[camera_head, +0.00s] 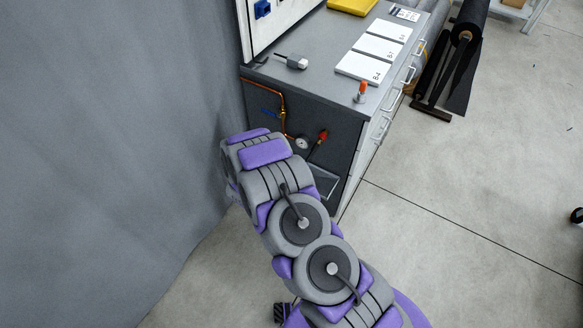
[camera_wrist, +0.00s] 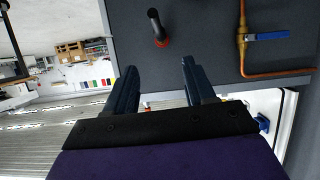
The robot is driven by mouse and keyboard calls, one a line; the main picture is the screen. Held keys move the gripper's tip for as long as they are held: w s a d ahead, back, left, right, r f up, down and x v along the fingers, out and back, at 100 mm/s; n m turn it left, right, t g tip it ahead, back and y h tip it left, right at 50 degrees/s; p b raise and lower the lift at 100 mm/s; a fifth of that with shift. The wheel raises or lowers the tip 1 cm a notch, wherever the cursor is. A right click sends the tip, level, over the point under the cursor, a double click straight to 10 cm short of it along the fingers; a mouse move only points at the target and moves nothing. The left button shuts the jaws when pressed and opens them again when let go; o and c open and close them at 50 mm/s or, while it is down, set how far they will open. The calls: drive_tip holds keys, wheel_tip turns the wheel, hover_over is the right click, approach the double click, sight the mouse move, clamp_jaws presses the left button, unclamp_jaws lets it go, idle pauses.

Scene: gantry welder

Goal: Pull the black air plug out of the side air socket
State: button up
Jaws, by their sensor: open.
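The black air plug (camera_wrist: 154,20) stands out from the dark side panel in the wrist view, with a red-orange ring of the side air socket (camera_wrist: 161,43) at its base. In the head view the plug (camera_head: 314,151) and the red socket (camera_head: 323,136) show on the cabinet's side, just beyond my arm. My gripper (camera_wrist: 159,66) is open, its two dark fingers apart and empty. In the wrist view the plug appears above the fingertips, in line with the gap between them. My gripper is hidden behind my arm in the head view.
A copper pipe (camera_head: 282,98) with a blue valve handle (camera_wrist: 268,36) runs along the panel, near a round gauge (camera_head: 302,143). A grey curtain or wall (camera_head: 110,150) stands close on the left.

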sight(310, 155)
drive_tip(key=b+x, duration=0.2)
drive_tip(key=x, duration=1.3)
drive_tip(key=shift+w+d+f, duration=0.1)
drive_tip(key=shift+w+f, duration=0.05)
clamp_jaws()
drive_tip(key=shift+s+a, duration=0.5)
drive_tip(key=shift+s, duration=0.15)
drive_tip(key=shift+s+a, duration=0.6)
drive_tip(key=shift+s, duration=0.2)
drive_tip(key=shift+s+a, duration=0.2)
drive_tip(key=shift+s, duration=0.1)
drive_tip(key=shift+s+a, duration=0.3)
drive_tip(key=shift+s, duration=0.15)
